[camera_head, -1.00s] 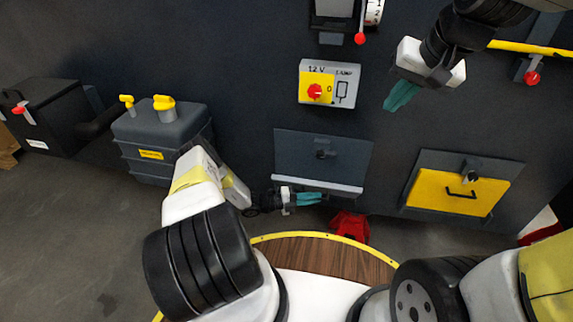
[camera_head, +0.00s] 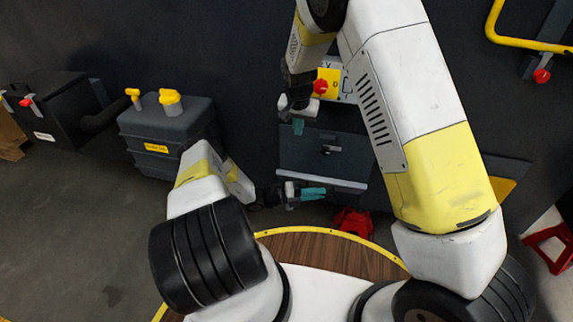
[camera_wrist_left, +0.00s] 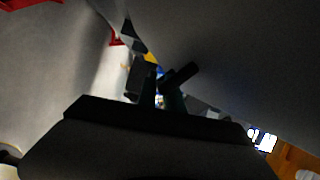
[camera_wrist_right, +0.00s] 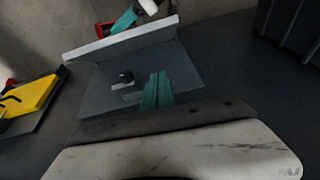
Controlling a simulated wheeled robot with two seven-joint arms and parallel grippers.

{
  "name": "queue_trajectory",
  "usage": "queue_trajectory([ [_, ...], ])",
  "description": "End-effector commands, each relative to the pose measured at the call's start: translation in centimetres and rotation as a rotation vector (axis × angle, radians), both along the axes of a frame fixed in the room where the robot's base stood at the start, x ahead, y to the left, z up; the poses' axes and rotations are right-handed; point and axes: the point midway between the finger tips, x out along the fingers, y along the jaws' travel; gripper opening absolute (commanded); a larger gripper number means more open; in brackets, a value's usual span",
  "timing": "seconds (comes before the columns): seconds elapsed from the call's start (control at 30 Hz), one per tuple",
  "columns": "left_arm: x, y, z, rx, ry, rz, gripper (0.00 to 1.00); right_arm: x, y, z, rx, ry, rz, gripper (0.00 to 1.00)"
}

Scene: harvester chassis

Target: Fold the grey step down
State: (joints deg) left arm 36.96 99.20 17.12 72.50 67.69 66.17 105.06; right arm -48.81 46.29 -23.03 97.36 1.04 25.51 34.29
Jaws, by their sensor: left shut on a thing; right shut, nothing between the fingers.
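The grey step (camera_head: 300,158) is a flat panel on the dark chassis wall, with a pale lower lip and a small dark latch (camera_head: 330,150) in its middle. The right wrist view shows the step (camera_wrist_right: 185,75) and latch (camera_wrist_right: 127,78) too. My left gripper (camera_head: 312,193) is at the step's lower lip and shut, apparently on the step's edge; the left wrist view is too dark to show the grip clearly. My right gripper (camera_head: 298,127) is shut and empty, just above the step's upper left part. Its teal fingertips (camera_wrist_right: 157,90) appear over the panel in the right wrist view.
A lamp switch box (camera_head: 328,82) with a red knob is partly hidden behind my right arm. A grey tank (camera_head: 165,130) with yellow caps stands left. A red object (camera_head: 352,222) lies below the step. The yellow panel (camera_head: 502,187) is mostly covered by my right arm.

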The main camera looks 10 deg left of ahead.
Motion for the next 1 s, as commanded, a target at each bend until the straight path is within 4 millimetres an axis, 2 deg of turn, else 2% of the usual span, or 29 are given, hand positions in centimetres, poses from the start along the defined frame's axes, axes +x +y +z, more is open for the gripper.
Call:
queue_trajectory([
  [0.03,0.4,0.2,0.1,0.002,-0.003,0.008,0.00,0.1,1.1,-1.6,-0.019,-0.006,0.011,0.00],
  [0.1,0.4,0.2,0.1,0.001,-0.003,0.008,0.00,0.2,2.2,-3.1,-0.036,-0.016,0.017,0.00],
  [0.3,0.4,0.2,0.1,0.001,-0.004,0.009,0.00,0.4,3.9,-5.6,-0.060,-0.035,0.029,0.00],
  [0.53,0.5,0.2,0.2,0.001,-0.004,0.009,0.00,1.2,4.0,-7.9,-0.064,-0.036,0.029,0.00],
  [0.9,0.5,0.2,0.2,0.002,-0.004,0.010,0.00,4.1,4.0,-15.2,-0.063,-0.036,0.030,0.00],
  [1.0,0.5,0.2,0.2,0.002,-0.004,0.010,0.00,2.7,4.1,-16.0,-0.063,-0.035,0.032,0.00],
])
